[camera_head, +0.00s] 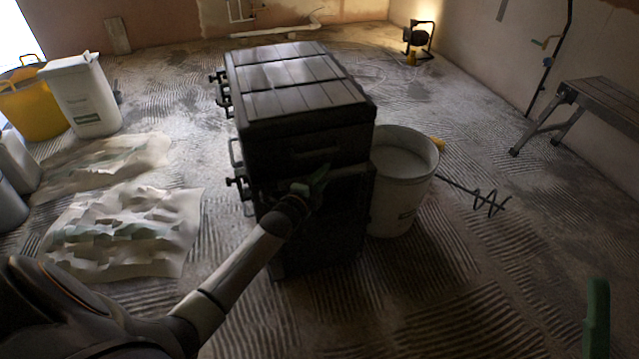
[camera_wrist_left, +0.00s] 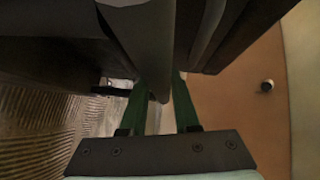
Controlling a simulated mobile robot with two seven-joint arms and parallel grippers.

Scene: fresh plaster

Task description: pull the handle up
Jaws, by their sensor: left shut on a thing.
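A large dark chest (camera_head: 300,130) with a slatted lid stands in the middle of the head view, its lid down. My left gripper (camera_head: 318,182) is at the chest's front face, below the lid edge. In the left wrist view, the green fingers of my left gripper (camera_wrist_left: 164,90) are shut on a grey bar-like handle (camera_wrist_left: 150,50) that runs between them. The handle is largely hidden by the gripper in the head view. A green finger of my right gripper (camera_head: 597,315) shows at the lower right edge, away from the chest; its opening cannot be judged.
A white bucket (camera_head: 408,200) stands close against the chest's right side, with a mixing paddle (camera_head: 480,198) beyond it. Crumpled sheets (camera_head: 130,235) lie on the left floor. A yellow tub (camera_head: 35,112) and white bin (camera_head: 88,100) stand behind them. The right foreground floor is clear.

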